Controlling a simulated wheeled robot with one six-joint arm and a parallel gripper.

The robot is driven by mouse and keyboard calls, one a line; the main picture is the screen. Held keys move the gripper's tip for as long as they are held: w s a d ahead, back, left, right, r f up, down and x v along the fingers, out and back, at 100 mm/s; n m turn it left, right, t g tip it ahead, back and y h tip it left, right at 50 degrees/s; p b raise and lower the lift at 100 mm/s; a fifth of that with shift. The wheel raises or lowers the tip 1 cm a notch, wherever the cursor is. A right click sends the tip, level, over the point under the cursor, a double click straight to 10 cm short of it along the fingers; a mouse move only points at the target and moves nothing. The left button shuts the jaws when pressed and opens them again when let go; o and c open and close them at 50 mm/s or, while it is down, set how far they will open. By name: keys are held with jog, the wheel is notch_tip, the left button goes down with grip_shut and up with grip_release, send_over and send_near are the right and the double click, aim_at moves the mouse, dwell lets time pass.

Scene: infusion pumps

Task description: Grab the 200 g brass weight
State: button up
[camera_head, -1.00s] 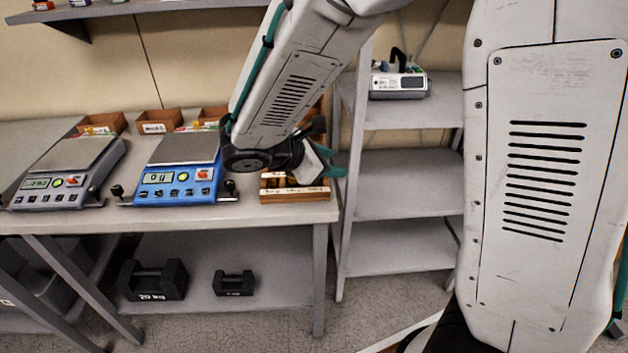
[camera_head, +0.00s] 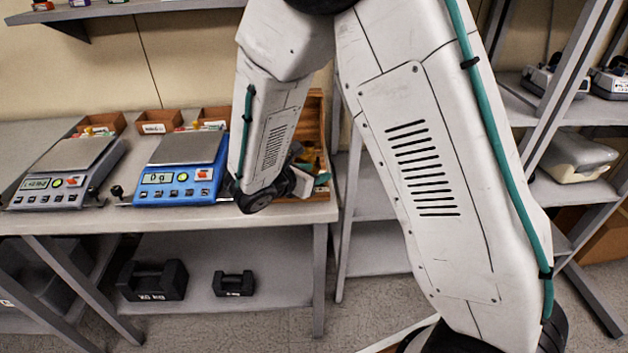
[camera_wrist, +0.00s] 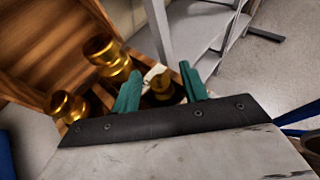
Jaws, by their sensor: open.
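Several brass weights stand in a wooden box (camera_wrist: 25,88) in the wrist view. A large one (camera_wrist: 100,48) and another (camera_wrist: 66,106) are left of my fingers. A smaller brass weight (camera_wrist: 162,88) shows between the two teal fingers of my gripper (camera_wrist: 162,92), which is open. I cannot tell whether the fingers touch it. No mass marking is readable, so I cannot tell which weight is 200 g. In the head view, the wooden box (camera_head: 314,110) is at the table's right end, and my arm hides most of the weights and gripper.
A blue scale (camera_head: 180,170) and a grey scale (camera_head: 66,172) stand left on the table (camera_head: 270,217). Black iron weights (camera_head: 152,281) sit on the shelf below. Metal shelving (camera_head: 368,190) is just right of the table.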

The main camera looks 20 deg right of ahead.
jog(key=shift+w+d, duration=0.1)
grip_shut()
